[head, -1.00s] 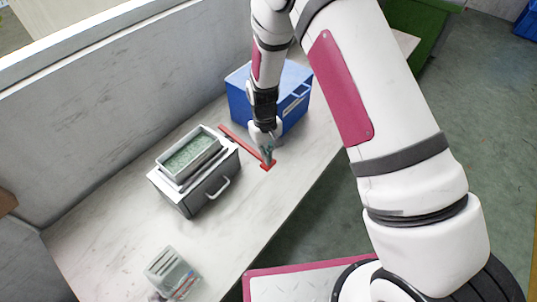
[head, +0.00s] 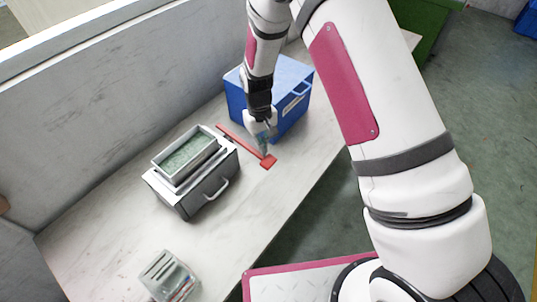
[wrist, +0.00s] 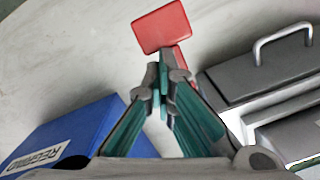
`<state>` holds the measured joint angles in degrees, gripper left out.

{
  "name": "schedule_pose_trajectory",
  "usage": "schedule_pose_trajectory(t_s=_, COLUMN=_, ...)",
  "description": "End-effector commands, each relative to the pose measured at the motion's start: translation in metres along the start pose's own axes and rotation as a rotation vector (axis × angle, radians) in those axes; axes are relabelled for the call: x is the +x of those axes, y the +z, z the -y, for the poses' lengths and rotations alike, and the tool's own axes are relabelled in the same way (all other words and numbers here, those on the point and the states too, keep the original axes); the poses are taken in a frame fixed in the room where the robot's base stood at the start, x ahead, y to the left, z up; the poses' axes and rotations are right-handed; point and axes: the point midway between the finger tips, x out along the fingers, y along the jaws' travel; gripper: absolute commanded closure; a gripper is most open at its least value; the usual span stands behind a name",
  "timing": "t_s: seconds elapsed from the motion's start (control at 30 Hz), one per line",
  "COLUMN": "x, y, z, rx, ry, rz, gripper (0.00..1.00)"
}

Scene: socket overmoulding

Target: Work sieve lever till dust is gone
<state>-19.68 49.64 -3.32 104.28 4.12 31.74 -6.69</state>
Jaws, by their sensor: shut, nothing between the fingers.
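The sieve unit is a grey metal box with a front handle, and its pale-rimmed tray (head: 158,163) sits on top. Greenish grainy material (head: 188,152) covers the tray's floor; I cannot tell dust from grains. The red lever (head: 237,141) runs along the unit's right side and ends in a flat red paddle (head: 268,161). My gripper (head: 264,149) is shut and empty, pointing down beside the lever near the paddle. In the wrist view my fingertips (wrist: 163,73) are together just short of the paddle (wrist: 161,27), partly hiding the lever bar. Whether they touch it is unclear.
A blue box (head: 236,98) with a label stands behind my gripper; it also shows in the wrist view (wrist: 62,138). A small clear container (head: 168,275) stands at the table's near end. The pale table (head: 225,225) is bare in front of the sieve unit.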

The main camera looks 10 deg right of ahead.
Motion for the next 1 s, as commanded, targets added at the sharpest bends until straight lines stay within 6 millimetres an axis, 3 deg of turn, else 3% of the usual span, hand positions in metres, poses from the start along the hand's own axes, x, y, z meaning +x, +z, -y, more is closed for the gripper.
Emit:
schedule_pose_trajectory(t_s=0.23, x=-0.017, y=0.001, z=0.002, rx=-0.002, ry=-0.002, rz=0.001, gripper=1.0)
schedule_pose_trajectory(t_s=0.7, x=-0.104, y=-0.001, z=0.0, rx=0.0, ry=0.0, rz=-0.002, gripper=1.0)
schedule_pose_trajectory(t_s=1.0, x=-0.12, y=0.0, z=0.0, rx=0.0, ry=0.0, rz=0.0, gripper=1.0)
